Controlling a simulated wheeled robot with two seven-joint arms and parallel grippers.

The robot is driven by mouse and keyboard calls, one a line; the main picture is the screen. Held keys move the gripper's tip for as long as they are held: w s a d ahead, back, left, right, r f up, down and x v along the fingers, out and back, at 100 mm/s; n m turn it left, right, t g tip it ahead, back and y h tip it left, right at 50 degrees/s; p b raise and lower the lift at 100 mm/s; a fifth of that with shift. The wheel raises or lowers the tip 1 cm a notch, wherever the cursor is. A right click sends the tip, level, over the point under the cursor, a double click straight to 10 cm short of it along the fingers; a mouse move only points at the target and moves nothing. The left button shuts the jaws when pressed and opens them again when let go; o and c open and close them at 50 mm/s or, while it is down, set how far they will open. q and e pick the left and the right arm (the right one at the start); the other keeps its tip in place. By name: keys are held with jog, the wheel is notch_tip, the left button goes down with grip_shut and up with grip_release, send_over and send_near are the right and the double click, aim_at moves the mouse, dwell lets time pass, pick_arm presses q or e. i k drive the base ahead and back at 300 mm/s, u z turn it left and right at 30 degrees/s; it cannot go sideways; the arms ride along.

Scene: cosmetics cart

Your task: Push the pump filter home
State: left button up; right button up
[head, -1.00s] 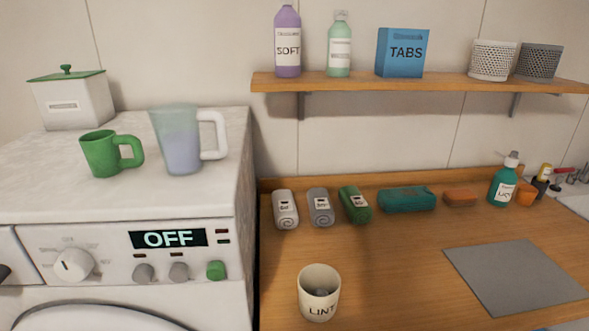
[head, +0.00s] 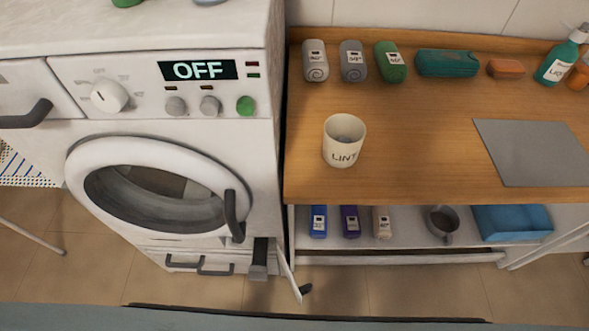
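The pump filter (head: 258,268) shows in the head view at the lower right of the washing machine (head: 262,155). It is a dark grey piece sticking out of a dark opening low on the machine's front. A thin white flap (head: 289,272) stands open just right of it, with a small dark handle at its end. How far the filter is out is hard to judge from above. Neither of my grippers is in view.
The round washer door (head: 155,185) and its dark handle (head: 234,215) are above and left of the filter. The wooden counter (head: 420,165) and a lower shelf (head: 410,240) stand to the right. Tiled floor is in front.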

aim_at(260, 248)
jog(key=z, duration=0.65)
jog(key=k, duration=1.7)
jog(key=z, duration=0.6)
jog(key=i, duration=0.8)
jog(key=u, duration=0.8)
jog(key=i, duration=0.55)
jog(key=u, duration=0.6)
